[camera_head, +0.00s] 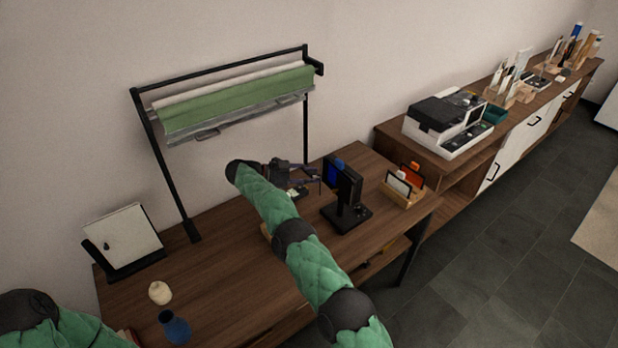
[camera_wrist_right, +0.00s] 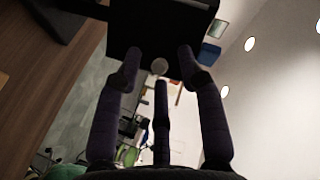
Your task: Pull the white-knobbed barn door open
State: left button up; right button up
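The barn door is a small dark panel (camera_wrist_right: 160,25) in the right wrist view, with a pale round knob (camera_wrist_right: 160,66) near its edge. In the head view, a small black stand (camera_head: 346,192) with a blue part on the table appears to be the same item; its knob cannot be made out there. My right gripper (camera_head: 318,180) is just left of this stand. In the wrist view the right gripper's fingers (camera_wrist_right: 160,62) are spread around the knob with gaps, and I cannot tell whether any touches it. My left gripper is out of view.
A wooden table (camera_head: 235,290) bears a card holder (camera_head: 402,184) right of the stand, a white tablet (camera_head: 123,237), a cream pot (camera_head: 159,292) and a blue vase (camera_head: 174,326). A black frame with a green roll (camera_head: 235,103) rises behind. A sideboard (camera_head: 465,165) holds a printer (camera_head: 448,123).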

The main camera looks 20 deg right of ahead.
notch_tip(320, 180, up, 10)
dwell(0.6)
jog(key=shift+c, duration=0.3)
